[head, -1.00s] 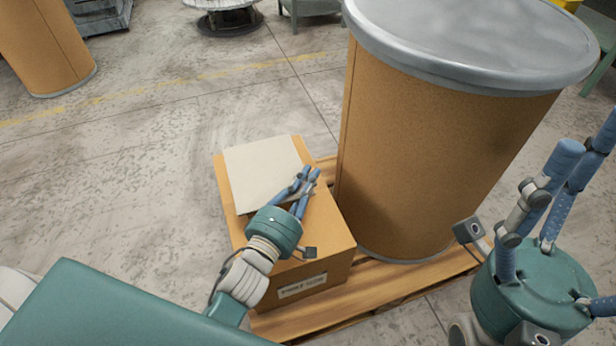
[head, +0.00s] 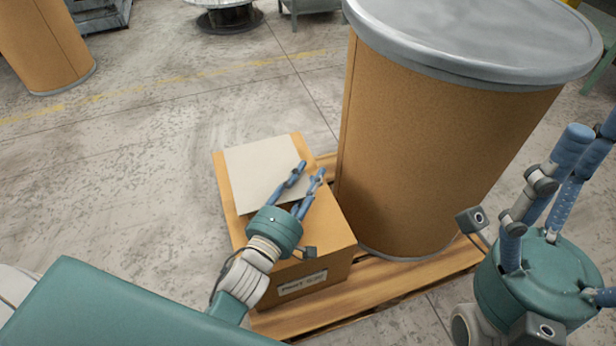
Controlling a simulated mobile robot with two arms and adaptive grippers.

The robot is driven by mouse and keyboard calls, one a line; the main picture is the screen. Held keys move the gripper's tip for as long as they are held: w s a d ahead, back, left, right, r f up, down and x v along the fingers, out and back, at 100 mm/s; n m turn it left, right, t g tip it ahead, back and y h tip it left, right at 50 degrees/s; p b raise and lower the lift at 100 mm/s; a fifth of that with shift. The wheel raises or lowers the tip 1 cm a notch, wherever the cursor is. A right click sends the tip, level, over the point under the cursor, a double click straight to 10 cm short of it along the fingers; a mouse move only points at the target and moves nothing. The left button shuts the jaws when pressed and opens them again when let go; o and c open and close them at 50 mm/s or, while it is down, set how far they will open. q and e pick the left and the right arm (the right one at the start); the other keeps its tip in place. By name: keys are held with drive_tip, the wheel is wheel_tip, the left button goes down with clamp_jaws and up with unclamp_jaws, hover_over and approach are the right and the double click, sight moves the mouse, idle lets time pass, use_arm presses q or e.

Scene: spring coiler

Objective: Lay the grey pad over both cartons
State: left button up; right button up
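The grey pad (head: 258,168) is a flat, pale sheet lying on the brown cardboard top at the far left part. A brown carton (head: 328,240) with a white label on its front stands on the pallet. Brown cardboard (head: 223,185) also shows along the pad's left edge; the line between the two cartons is hard to make out. My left gripper (head: 310,170) is over the carton top at the pad's right edge, with its fingers apart and nothing seen between them. My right gripper (head: 592,128) is at the right edge, fingers spread and empty, partly cut off.
A large brown drum (head: 425,160) with a grey metal lid stands on the wooden pallet (head: 385,285), just right of the carton. Another brown drum (head: 42,45) stands at the upper left. The concrete floor left of the pallet is clear.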

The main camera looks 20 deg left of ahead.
use_arm(q)
drive_tip(key=s, duration=0.4)
drive_tip(key=s+a, duration=0.1)
drive_tip(key=s, duration=0.7)
drive_tip(key=shift+a, duration=0.3)
